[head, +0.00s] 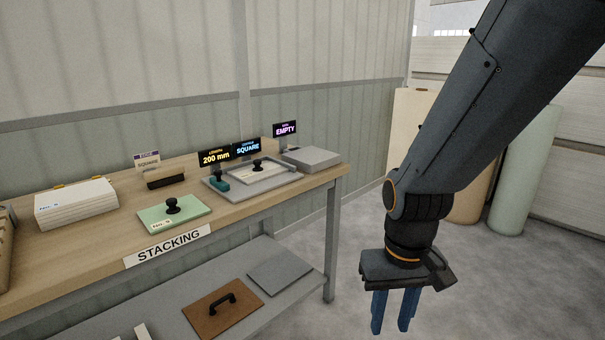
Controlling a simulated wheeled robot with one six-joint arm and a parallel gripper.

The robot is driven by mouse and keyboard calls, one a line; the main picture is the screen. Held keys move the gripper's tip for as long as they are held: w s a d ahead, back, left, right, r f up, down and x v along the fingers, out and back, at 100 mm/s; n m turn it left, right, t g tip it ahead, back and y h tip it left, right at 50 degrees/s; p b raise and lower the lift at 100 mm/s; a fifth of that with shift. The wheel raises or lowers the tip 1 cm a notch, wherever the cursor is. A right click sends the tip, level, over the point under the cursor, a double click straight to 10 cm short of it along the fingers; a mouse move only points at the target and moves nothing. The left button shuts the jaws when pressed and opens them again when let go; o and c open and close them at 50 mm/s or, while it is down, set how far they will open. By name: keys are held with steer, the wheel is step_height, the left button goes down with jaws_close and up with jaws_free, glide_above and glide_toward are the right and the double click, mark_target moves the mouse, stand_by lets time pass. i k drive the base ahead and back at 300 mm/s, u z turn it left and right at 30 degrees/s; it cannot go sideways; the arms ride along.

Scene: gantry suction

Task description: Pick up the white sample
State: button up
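A white, flat, square-looking piece with a black knob (271,174) lies in a grey tray (232,188) at the right part of the bench, behind the green plate. A stack of white sheets (76,205) with a small label sits at the left of the bench. I cannot tell for sure which of these is the white sample. My gripper (391,326) hangs fingers down over the floor, to the right of the bench and apart from it. Its two blue fingers stand apart with nothing between them.
A green plate with a black knob (160,216) lies near the bench's front edge. A teal block (220,183) stands in the tray's left part. A grey slab (311,157) lies at the bench's right end. A brown handled board (222,311) lies on the lower shelf.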

mark_target(258, 171)
steer(key=z, duration=0.8)
steer(key=i, duration=1)
steer(key=u, duration=1.25)
steer(key=i, duration=0.8)
steer(key=u, duration=0.75)
